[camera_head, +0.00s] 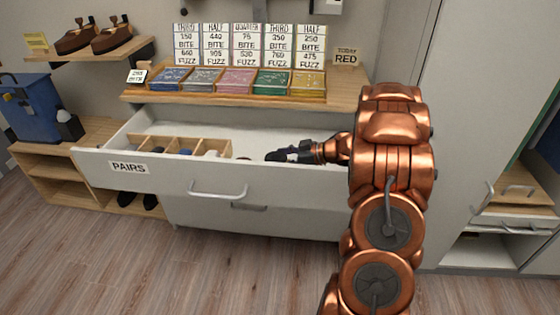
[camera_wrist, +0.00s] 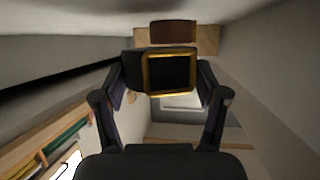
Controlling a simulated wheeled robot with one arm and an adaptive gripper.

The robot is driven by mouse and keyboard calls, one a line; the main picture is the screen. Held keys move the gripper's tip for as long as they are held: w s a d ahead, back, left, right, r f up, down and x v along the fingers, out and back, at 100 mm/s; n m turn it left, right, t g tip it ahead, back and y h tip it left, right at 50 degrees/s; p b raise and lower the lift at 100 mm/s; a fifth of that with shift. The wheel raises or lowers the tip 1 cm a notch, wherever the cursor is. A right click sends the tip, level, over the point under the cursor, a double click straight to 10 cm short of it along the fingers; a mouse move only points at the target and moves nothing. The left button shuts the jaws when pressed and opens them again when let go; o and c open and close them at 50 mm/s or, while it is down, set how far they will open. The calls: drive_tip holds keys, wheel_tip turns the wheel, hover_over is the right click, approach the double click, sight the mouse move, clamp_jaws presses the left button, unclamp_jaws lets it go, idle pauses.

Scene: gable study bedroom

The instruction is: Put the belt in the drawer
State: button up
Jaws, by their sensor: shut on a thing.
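The drawer (camera_head: 262,185), labelled PAIRS, is pulled open below the wooden counter. My gripper (camera_head: 287,154) is over the right part of the open drawer, at about the height of its rim. In the wrist view my gripper is shut on a dark belt with a gold square buckle (camera_wrist: 171,72); the belt sits between the two fingers. In the head view the belt is hard to tell from the dark fingers. I cannot tell whether it touches the drawer floor.
A wooden divider (camera_head: 187,145) with small items fills the drawer's left part. Coloured trays (camera_head: 222,81) and price cards (camera_head: 248,45) stand on the counter above. A blue bin (camera_head: 33,105) and shoes (camera_head: 95,38) are at left. The drawer's back middle is clear.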

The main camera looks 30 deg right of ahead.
sight(285, 159)
drive_tip(key=shift+f, duration=0.55)
drive_tip(key=shift+s+a+f, duration=0.1)
drive_tip(key=shift+f, duration=0.1)
drive_tip(key=o, duration=0.9)
drive_tip(key=shift+f, duration=0.1)
drive_tip(key=o, duration=0.3)
drive_tip(key=shift+s+f, duration=0.1)
drive_tip(key=shift+o, duration=0.3)
drive_tip(key=shift+a, duration=0.1)
drive_tip(key=shift+f, duration=0.15)
drive_tip(key=shift+r, duration=0.6)
drive_tip(key=v, duration=0.7)
drive_tip(key=shift+d+r, duration=0.35)
drive_tip(key=shift+r, duration=0.05)
